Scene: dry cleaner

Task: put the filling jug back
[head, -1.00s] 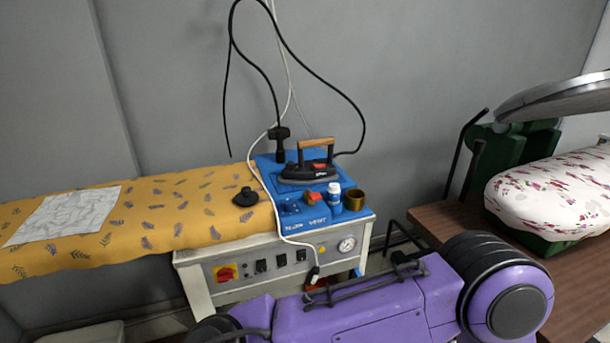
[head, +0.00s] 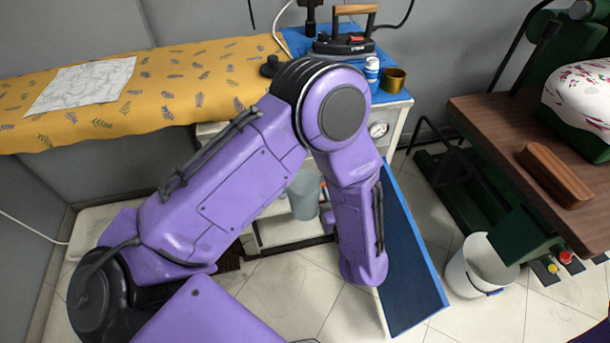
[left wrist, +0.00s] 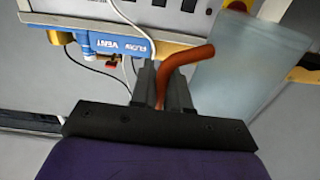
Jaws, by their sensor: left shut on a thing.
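The filling jug (left wrist: 245,70) is a translucent grey vessel with an orange-brown handle (left wrist: 188,54) at the right of the left wrist view. My left gripper (left wrist: 161,85) is shut on that handle, its two dark fingers on either side of it. In the head view the jug (head: 304,197) shows partly between my purple arm links, low in front of the ironing station. My left gripper itself is hidden behind my arm there. My right gripper is in neither view.
The ironing station's blue top (head: 396,93) carries an iron (head: 343,44), a white bottle (head: 371,70) and a brass cup (head: 394,79). A blue board (head: 408,260) stands to the right. A white bucket (head: 478,268) is on the floor beside a wooden table (head: 480,115).

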